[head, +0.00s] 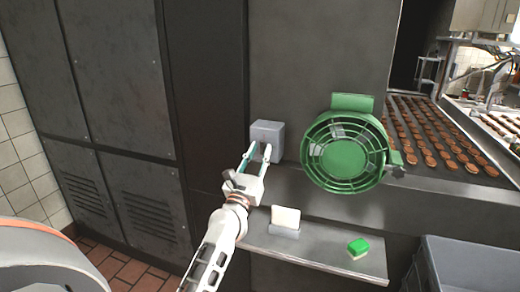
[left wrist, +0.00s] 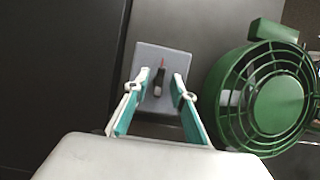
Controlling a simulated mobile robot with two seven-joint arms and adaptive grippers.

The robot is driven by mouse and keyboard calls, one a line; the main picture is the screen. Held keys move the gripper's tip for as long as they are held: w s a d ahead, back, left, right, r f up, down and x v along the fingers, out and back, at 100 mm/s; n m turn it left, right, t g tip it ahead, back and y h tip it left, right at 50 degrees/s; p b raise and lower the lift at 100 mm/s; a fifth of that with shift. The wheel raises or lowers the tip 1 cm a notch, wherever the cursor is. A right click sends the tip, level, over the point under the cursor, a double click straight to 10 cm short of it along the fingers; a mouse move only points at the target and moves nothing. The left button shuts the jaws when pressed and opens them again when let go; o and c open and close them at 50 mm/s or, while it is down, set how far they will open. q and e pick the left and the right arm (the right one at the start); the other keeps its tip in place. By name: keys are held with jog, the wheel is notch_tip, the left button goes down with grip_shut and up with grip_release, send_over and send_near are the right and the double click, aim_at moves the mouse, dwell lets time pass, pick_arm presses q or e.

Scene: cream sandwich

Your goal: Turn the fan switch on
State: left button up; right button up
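A grey switch box (head: 268,137) is fixed to the dark wall panel, left of the green fan (head: 343,152). In the left wrist view, the box (left wrist: 148,52) shows a small dark switch lever (left wrist: 159,82) with a thin red line above it. My left gripper (head: 258,152) is open in front of the box. In the left wrist view its two fingers (left wrist: 163,77) stand apart, one on each side of the lever in the picture. I cannot tell whether they touch the box. The fan also shows at the right of the left wrist view (left wrist: 272,105). My right gripper is not in view.
Below the box, a metal shelf (head: 325,262) holds a white item in a grey holder (head: 285,222) and a green sponge-like block (head: 358,248). Rows of brown biscuits (head: 430,140) lie on a conveyor at the right. A grey bin (head: 470,262) stands at lower right.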

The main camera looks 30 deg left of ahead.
pick_arm(q)
jog(key=shift+w+a+r, duration=0.1)
jog(key=shift+w, duration=0.25)
grip_shut()
